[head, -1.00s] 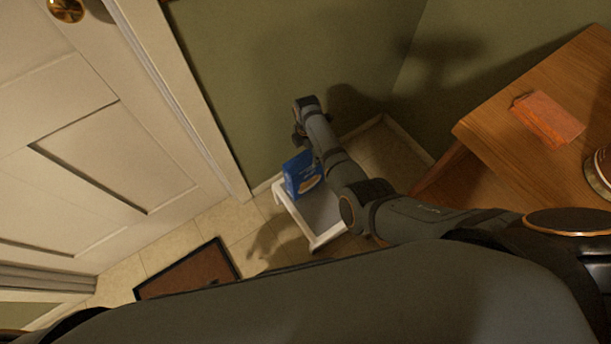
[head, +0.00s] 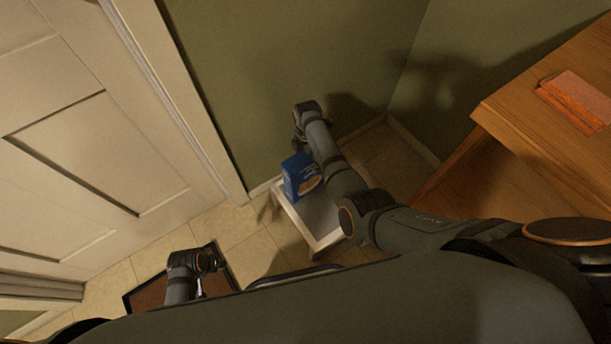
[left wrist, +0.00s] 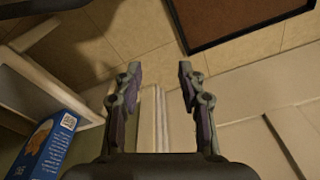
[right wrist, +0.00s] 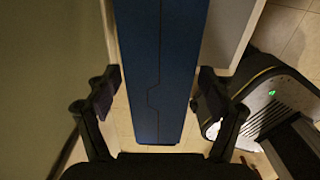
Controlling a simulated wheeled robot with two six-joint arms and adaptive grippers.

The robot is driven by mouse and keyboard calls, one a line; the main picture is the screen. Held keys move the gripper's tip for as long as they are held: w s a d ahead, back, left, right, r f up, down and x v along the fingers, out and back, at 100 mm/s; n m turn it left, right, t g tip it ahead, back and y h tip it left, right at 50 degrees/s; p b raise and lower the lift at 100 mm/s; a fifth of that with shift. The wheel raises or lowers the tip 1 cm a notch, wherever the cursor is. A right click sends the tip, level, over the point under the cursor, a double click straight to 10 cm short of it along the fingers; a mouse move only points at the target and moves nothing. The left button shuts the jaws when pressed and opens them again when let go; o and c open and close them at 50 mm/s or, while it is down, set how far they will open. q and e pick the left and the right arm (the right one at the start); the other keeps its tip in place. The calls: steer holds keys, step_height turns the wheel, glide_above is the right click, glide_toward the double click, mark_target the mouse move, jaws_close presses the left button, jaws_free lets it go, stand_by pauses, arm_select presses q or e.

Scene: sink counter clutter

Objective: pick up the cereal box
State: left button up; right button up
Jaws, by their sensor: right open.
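The blue cereal box (head: 298,180) stands on a small white table against the green wall. My right gripper (right wrist: 158,82) is at the box, beside its upper part in the head view. In the right wrist view the narrow blue side of the box (right wrist: 160,40) lies between the open fingers, with a gap on each side. My left gripper (left wrist: 160,74) is open and empty; in the head view its arm end hangs over the doormat. The left wrist view shows the box's printed face and a barcode (left wrist: 69,122) at the lower left.
The white table (head: 318,222) stands in the corner by the door frame. A brown doormat (head: 150,297) lies on the tiled floor. A white panelled door (head: 95,150) is at left. A wooden counter (head: 545,85) with an orange item (head: 570,103) is at right.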

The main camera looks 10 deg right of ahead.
steer(key=shift+f+b, duration=0.85)
steer(key=shift+b, duration=0.1)
steer(key=shift+f+b, duration=0.9)
steer(key=shift+b, duration=0.3)
arm_select(q)
step_height(320, 180, up, 8)
steer(key=d+t, duration=0.1)
steer(key=d, duration=0.2)
steer(key=shift+h, duration=0.4)
arm_select(e)
jaws_close()
